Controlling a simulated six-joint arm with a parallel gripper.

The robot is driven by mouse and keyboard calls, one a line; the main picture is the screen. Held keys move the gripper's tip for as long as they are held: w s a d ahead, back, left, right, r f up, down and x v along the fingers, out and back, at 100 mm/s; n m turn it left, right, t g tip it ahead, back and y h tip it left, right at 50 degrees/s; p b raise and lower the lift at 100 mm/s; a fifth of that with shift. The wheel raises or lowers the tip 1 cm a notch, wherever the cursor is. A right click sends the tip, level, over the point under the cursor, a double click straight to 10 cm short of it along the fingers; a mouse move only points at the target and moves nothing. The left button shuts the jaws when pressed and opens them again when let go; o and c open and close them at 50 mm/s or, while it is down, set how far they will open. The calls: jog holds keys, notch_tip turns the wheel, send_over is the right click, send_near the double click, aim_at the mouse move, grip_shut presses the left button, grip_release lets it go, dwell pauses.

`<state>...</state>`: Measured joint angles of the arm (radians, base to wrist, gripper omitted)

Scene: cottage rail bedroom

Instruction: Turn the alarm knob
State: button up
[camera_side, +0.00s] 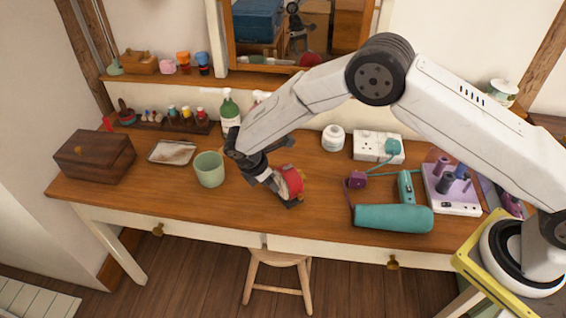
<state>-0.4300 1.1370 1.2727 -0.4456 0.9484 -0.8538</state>
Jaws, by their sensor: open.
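A small red round thing (292,182), likely the alarm clock, stands on the wooden desk (325,201) right of the green cup. My gripper (289,198) points down at it, with its open jaws right by the red body. The jaws and wrist cover part of the clock. Its knob cannot be made out, and I cannot tell whether a jaw touches it.
A green cup (209,169) stands close left of my gripper. A teal hair dryer (393,218) lies to the right, near a white socket block (378,146). A wooden box (94,156) and a small tray (172,152) are at left. The front middle of the desk is clear.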

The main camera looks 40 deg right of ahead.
jog(key=shift+x, duration=1.5)
grip_shut()
